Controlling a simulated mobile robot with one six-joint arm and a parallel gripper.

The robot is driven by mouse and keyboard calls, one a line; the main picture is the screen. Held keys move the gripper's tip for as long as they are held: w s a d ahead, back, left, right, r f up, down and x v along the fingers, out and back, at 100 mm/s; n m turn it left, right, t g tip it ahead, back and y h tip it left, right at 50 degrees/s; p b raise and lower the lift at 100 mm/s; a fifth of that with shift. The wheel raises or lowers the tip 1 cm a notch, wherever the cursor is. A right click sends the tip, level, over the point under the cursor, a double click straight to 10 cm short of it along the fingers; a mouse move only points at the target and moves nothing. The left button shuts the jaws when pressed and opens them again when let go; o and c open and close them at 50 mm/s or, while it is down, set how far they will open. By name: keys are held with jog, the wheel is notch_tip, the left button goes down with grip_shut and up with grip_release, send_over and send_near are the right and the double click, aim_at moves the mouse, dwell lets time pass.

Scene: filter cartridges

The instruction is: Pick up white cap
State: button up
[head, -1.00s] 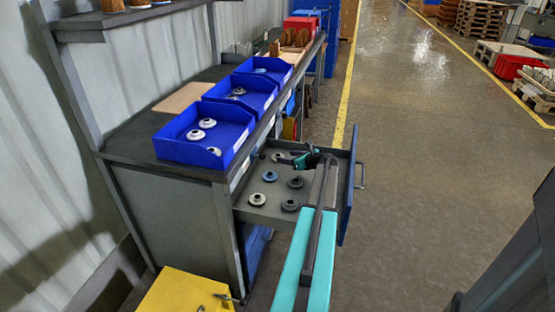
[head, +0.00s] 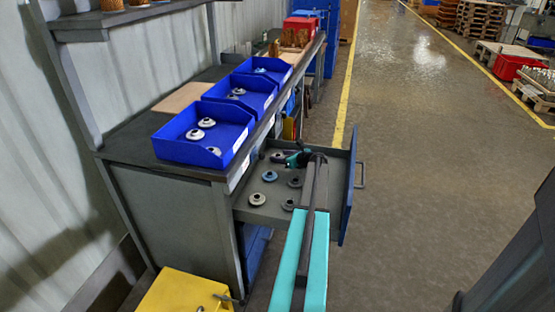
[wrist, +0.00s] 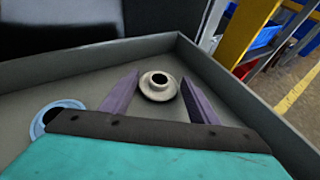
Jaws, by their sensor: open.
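An off-white cap (wrist: 159,85) with a round flange and a raised, hollow neck lies upright on the drawer floor, near the drawer's corner. My gripper (wrist: 160,79) is open, with one finger on each side of this cap and gaps showing. In the head view my gripper (head: 297,159) is low in the open drawer (head: 349,195), and a pale cap (head: 277,157) shows just left of it. A blue cap (wrist: 52,117) lies left of my fingers, partly hidden by my gripper's body.
The drawer also holds a white cap (head: 257,199), a grey cap (head: 295,182) and a dark cap (head: 289,205). Drawer walls (wrist: 85,62) stand close around my gripper. Blue bins (head: 205,163) with pale caps stand on the bench above.

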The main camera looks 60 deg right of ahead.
jog(key=shift+x, duration=1.25)
jog(key=c, duration=0.7)
